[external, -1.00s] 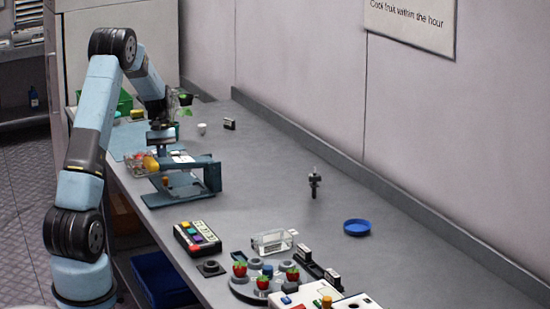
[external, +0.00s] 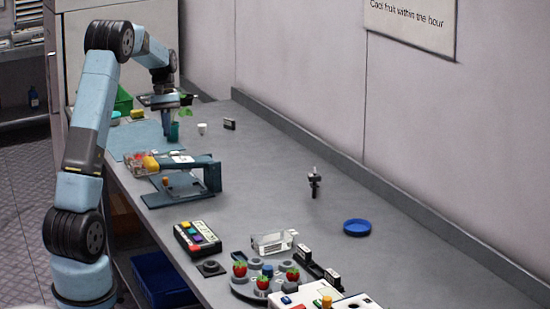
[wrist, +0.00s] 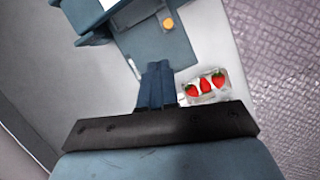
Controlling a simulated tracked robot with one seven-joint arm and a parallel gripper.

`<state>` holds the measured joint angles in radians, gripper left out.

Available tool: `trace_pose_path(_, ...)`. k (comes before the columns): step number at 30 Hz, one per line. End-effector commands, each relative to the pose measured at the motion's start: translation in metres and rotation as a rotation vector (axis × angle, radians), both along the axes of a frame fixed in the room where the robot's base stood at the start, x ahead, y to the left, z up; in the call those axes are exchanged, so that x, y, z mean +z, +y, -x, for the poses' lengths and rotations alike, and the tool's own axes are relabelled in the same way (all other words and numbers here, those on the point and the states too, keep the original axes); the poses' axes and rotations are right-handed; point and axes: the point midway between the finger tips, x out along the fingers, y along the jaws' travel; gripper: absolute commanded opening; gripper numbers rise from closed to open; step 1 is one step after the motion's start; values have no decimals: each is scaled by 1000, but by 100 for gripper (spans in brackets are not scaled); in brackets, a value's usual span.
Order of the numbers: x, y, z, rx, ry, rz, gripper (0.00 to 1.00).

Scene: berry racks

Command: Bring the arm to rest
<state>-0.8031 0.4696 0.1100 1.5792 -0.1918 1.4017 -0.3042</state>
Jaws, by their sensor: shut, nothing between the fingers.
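My gripper (external: 167,132) hangs pointing down over the far end of the bench, at the blue-grey mat (external: 128,140). In the wrist view its two dark blue fingers (wrist: 157,84) are together with nothing between them. A green-leaved plant (external: 186,112) is close to the gripper in the external view; the gap between them cannot be told. A clear punnet of strawberries (wrist: 205,88) is just right of the fingertips in the wrist view. It also shows at the bench's left edge in the external view (external: 138,163).
A keypad (external: 197,238), a clear box (external: 272,243) and a blue lid (external: 357,227) are farther forward. The bench's middle is mostly clear.

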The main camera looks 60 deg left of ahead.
Motion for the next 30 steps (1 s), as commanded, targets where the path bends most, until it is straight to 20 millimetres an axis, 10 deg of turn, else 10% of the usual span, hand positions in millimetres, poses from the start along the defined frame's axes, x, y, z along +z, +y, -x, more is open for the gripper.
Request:
trace_pose_path(14, 90, -165, -10, -331, -161, -164, 0)
trace_pose_path(30, 136, -327, 50, -710, -368, -332, 0)
